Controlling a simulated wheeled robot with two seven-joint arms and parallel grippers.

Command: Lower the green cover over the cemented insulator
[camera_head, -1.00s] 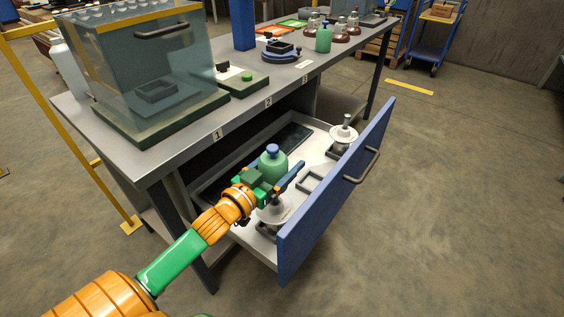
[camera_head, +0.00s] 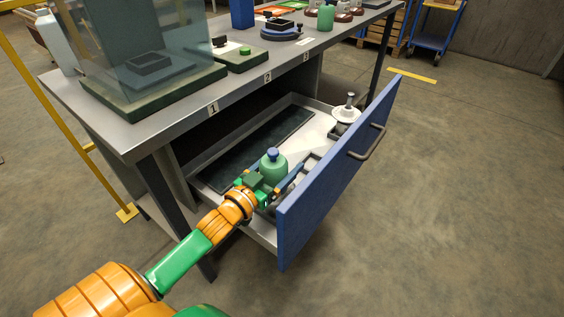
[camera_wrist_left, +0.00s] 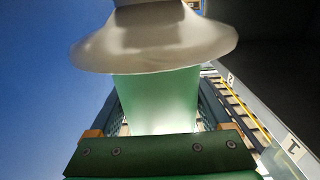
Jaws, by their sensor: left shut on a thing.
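The green cover (camera_head: 272,167) with a blue knob on top is upright inside the open drawer. My left gripper (camera_head: 271,187) is shut on it, with a finger on each side. In the left wrist view the green cover (camera_wrist_left: 155,100) sits against the wide white skirt of the insulator (camera_wrist_left: 150,45), with a grey part beyond the skirt. I cannot tell how far the cover goes over the insulator. In the head view the gripper and drawer front hide this insulator. A second white insulator (camera_head: 346,114) with a metal pin stands uncovered at the drawer's far end. My right gripper is out of view.
The blue drawer front (camera_head: 335,180) with its handle (camera_head: 370,145) stands close right of the gripper. A dark mat (camera_head: 255,150) lies along the drawer's left side. The grey workbench (camera_head: 165,128) overhangs the left, bearing a glass box (camera_head: 145,50) and another green cover (camera_head: 326,17).

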